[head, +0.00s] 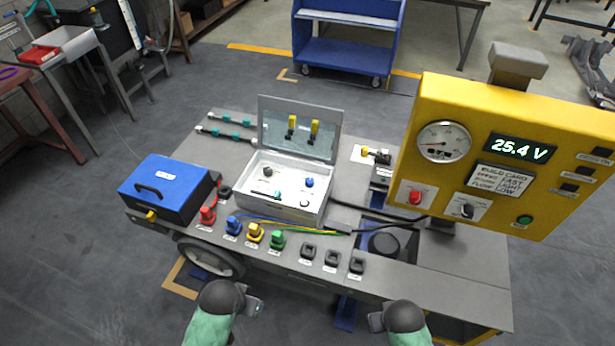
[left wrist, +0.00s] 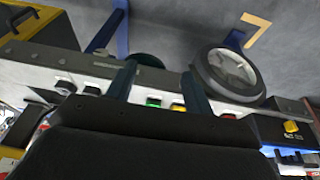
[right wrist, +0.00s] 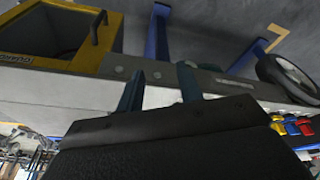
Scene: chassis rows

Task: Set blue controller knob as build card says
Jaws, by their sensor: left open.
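The open controller box (head: 322,217) stands on the bench, its lid raised at the back. Inside it the blue knob (head: 309,182) sits at the right. A dark knob, a teal part and a grey knob are near it. The knob's pointer is too small to read. The build card (head: 503,178) is on the yellow panel; its lines seem to include FAST, LIGHT and LOW, small and hard to read. My left gripper (head: 254,306) and right gripper (head: 375,321) are at the bench's front edge, well short of the box. Both are open and empty, their fingers apart in the wrist views.
A blue case (head: 165,185) stands left of the box. Red, blue, yellow and green connectors (head: 255,235) and several black sockets (head: 331,258) line the front edge. The yellow panel (head: 440,95) with a 25.4 V display rises at the right. Cables run right of the box.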

